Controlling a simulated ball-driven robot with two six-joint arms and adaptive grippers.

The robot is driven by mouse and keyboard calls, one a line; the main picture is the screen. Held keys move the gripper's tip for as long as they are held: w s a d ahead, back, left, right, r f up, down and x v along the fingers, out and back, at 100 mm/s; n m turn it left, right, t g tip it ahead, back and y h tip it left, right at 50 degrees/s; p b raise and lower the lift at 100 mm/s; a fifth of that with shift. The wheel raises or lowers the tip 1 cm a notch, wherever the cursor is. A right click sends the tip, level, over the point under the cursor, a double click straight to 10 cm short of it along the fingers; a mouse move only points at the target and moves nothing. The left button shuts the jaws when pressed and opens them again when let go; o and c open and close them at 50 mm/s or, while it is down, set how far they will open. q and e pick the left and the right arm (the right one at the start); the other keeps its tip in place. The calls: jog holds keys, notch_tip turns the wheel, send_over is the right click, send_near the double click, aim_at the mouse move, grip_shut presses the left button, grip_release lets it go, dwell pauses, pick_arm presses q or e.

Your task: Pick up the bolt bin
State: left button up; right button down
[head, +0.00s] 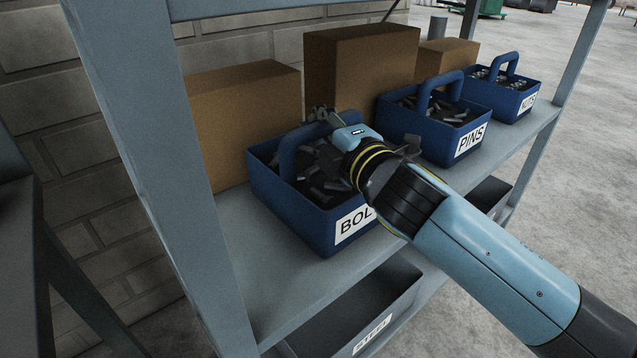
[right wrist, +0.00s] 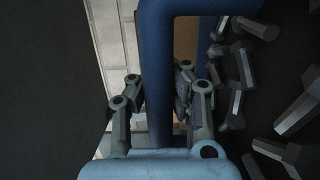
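The bolt bin (head: 288,214) is a blue open bin with a white label reading "BOL", the rest hidden behind my arm. It stands on the grey shelf and holds many dark bolts. Its blue arched handle (head: 289,152) rises over the top. My right gripper (head: 322,116) is at the upper part of this handle. In the right wrist view the handle (right wrist: 158,70) passes between the two fingers of the gripper (right wrist: 158,92), with narrow gaps seeming to show on both sides, so it looks open around it. My left gripper is not in view.
Blue bins labelled PINS (head: 424,136) and NUTS (head: 511,100) stand farther along the shelf (head: 262,285). Brown boxes (head: 362,72) stand behind the bins. A grey shelf post (head: 160,150) rises left of the bolt bin. A grey bin (head: 360,305) sits below.

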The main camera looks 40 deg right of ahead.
jog(key=shift+r, duration=0.2)
jog(key=shift+w, duration=0.1)
jog(key=shift+r, duration=0.1)
